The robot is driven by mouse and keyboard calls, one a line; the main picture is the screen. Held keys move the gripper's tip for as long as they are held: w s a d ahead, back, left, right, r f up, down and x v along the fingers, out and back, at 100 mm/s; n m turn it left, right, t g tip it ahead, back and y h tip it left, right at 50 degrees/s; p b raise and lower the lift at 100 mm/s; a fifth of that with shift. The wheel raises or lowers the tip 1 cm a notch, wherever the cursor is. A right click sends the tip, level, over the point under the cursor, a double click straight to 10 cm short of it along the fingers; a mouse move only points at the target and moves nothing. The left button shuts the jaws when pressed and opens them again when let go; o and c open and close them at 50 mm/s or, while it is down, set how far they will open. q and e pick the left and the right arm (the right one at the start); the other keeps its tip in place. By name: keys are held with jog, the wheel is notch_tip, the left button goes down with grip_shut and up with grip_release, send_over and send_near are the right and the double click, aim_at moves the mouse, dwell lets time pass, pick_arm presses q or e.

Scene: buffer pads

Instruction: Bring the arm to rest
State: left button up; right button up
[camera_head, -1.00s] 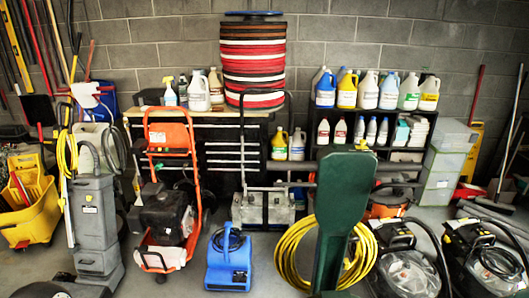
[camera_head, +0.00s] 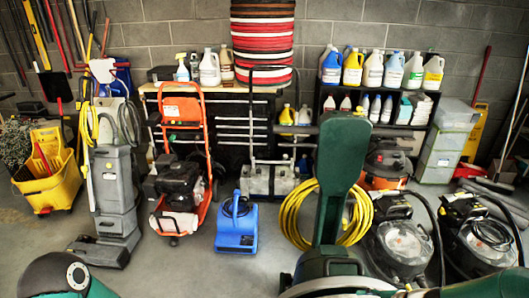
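Neither of my grippers shows in the head view, and I make out no fingers of mine. A tall stack of red, black and white buffer pads (camera_head: 263,42) stands at the back, upper middle. Its top is cut off by the picture edge. It stands on a wooden-topped black workbench (camera_head: 225,90). No arm of mine is seen touching the stack.
A blue blower (camera_head: 236,228), an orange-framed machine (camera_head: 183,112), a yellow mop bucket (camera_head: 52,190) and vacuums (camera_head: 400,243) crowd the floor. Bare concrete (camera_head: 190,268) lies at lower left.

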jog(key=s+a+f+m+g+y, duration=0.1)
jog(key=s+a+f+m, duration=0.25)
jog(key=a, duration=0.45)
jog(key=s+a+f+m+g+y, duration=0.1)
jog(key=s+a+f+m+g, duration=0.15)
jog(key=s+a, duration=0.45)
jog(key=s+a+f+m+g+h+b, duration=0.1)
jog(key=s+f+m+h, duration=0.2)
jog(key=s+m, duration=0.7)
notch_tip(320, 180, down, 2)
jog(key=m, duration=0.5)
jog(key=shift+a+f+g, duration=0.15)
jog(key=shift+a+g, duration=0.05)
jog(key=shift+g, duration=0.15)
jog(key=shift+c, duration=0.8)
